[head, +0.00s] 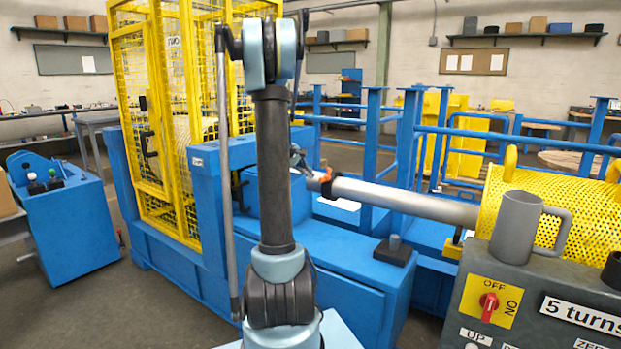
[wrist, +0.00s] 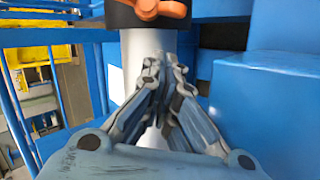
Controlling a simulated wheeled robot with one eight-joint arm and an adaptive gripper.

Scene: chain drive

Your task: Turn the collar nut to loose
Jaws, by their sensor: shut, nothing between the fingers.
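The collar nut (head: 326,176) shows in the head view as a small orange-and-black fitting around a grey metal shaft (head: 405,201). In the wrist view the orange winged part of the nut (wrist: 160,9) is at the top edge, cut off by the frame, with a black collar (wrist: 120,15) behind it. My gripper (wrist: 164,62) is shut and empty, its fingertips in front of the shaft and below the nut in that picture. It looks apart from the nut. In the head view my gripper (head: 298,158) is partly hidden by my arm, just left of the nut.
A blue machine bed (head: 345,255) runs under the shaft. A yellow mesh cage (head: 155,110) stands at the left and a yellow mesh guard (head: 530,200) at the right. A control panel (head: 500,300) with a red switch and a grey mug (head: 518,225) is at the front right.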

